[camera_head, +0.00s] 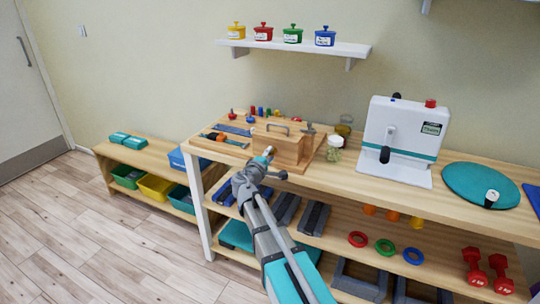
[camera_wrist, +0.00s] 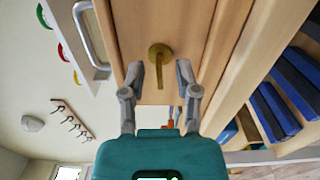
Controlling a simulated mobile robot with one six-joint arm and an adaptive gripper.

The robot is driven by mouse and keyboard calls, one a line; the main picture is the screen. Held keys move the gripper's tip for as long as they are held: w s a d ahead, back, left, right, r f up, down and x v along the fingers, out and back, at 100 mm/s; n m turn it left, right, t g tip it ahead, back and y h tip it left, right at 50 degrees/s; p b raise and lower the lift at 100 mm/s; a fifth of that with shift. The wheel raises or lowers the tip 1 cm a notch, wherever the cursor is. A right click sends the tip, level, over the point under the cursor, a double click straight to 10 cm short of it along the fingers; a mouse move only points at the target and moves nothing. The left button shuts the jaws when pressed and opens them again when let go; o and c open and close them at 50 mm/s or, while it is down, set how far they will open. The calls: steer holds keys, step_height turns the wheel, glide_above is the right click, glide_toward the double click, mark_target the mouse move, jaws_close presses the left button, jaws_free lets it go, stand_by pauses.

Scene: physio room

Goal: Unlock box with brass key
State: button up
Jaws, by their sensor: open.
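The wooden box (camera_head: 290,152) stands on the bench and has a grey metal handle on top. In the wrist view its wooden face (camera_wrist: 130,22) fills the upper middle. A round brass piece (camera_wrist: 160,50) with a thin brass stem is on that face. It looks like the key at its lock, but I cannot tell how far it is inserted or turned. My gripper (camera_wrist: 158,72) is open, with one finger on each side of the brass stem. Neither finger visibly touches it. In the head view my gripper (camera_head: 262,160) is at the box's front, and the brass piece is hidden.
The box is on a wooden board (camera_head: 237,148) with tools and coloured pegs. A glass jar (camera_head: 334,147) stands close right of it, then a white machine (camera_head: 405,135) and a teal disc (camera_head: 480,186). The lower shelf (camera_head: 335,230) holds weights and rings. The floor at left is clear.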

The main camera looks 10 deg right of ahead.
steer(key=v, duration=1.1)
steer(key=s+d+f+m+g+y, duration=0.4)
steer(key=s+d+f+m+g, duration=0.65)
steer(key=f, duration=0.45)
steer(key=s+a+f+m+g+y, duration=0.1)
steer(key=s+a+f+g+y, duration=0.15)
steer(key=s, duration=0.25)
steer(key=s+a+f+g+y, duration=0.1)
steer(key=s+g+y, duration=0.1)
steer(key=s+y, duration=0.2)
step_height(320, 180, up, 23)
steer(key=p, duration=2.3)
